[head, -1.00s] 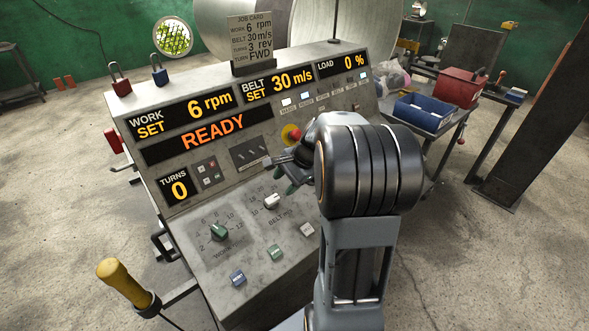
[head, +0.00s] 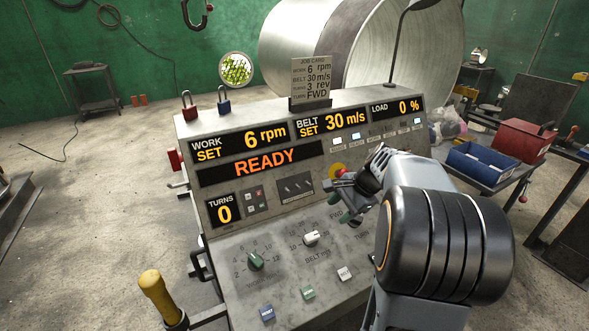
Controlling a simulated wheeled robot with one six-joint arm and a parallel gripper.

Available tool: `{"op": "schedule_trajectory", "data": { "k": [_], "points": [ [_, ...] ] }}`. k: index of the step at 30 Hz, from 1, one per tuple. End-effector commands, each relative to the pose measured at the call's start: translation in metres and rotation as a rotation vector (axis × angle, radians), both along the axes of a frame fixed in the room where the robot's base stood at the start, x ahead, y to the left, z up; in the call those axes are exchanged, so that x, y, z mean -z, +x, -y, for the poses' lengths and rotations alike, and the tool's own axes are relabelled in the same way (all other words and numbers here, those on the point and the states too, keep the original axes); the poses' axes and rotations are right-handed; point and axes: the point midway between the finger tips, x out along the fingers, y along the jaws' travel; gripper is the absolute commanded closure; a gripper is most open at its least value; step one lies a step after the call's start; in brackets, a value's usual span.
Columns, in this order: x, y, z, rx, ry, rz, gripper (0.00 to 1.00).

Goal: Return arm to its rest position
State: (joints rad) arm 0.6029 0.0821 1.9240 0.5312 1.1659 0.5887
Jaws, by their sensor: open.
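My gripper (head: 338,190) is open in front of the control panel (head: 215,270), near the yellow-and-red stop button (head: 337,171). I cannot tell whether it touches anything, and my own arm hides the panel's lower right. The panel's displays show work set 6 rpm, belt set 30 m/s, load 0 %, turns 0 and an orange READY line (head: 246,167). A green knob (head: 256,261) and a white knob (head: 311,238) stand on the sloped lower face.
A yellow-handled lever (head: 158,296) stands at the front left. Red (head: 189,106) and blue (head: 224,100) padlocks and a job card (head: 312,80) sit on top. A blue bin (head: 484,163) and red toolbox (head: 522,143) stand at right.

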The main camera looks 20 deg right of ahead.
Motion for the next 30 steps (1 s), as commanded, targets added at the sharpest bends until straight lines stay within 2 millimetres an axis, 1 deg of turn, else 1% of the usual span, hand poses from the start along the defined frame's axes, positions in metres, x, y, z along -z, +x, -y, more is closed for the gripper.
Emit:
{"op": "schedule_trajectory", "data": {
  "k": [4,7,8,9,10,11,12,14,15,18,21,25,27,30],
  "points": [
    [0.000,0.000,0.000,-0.003,-0.001,0.001,0.48],
    [0.004,-0.001,0.003,-0.069,-0.046,0.027,0.48],
    [0.011,-0.005,0.005,-0.105,-0.071,0.023,0.48],
    [0.021,-0.014,0.006,-0.165,-0.114,0.015,0.48],
    [0.026,-0.023,0.004,-0.228,-0.158,0.014,0.48],
    [0.029,-0.032,-0.003,-0.304,-0.204,0.016,0.48],
    [0.030,-0.042,-0.015,-0.411,-0.267,0.025,0.48],
    [0.032,-0.055,-0.032,-0.562,-0.352,0.039,0.48],
    [0.032,-0.063,-0.044,-0.658,-0.405,0.052,0.48],
    [0.031,-0.084,-0.074,-0.889,-0.527,0.092,0.48],
    [0.029,-0.102,-0.100,-1.078,-0.630,0.142,0.48],
    [0.024,-0.118,-0.127,-1.215,-0.708,0.207,0.48],
    [0.019,-0.122,-0.138,-1.253,-0.727,0.244,0.48],
    [0.012,-0.123,-0.149,-1.282,-0.744,0.286,0.48]
  ]
}}
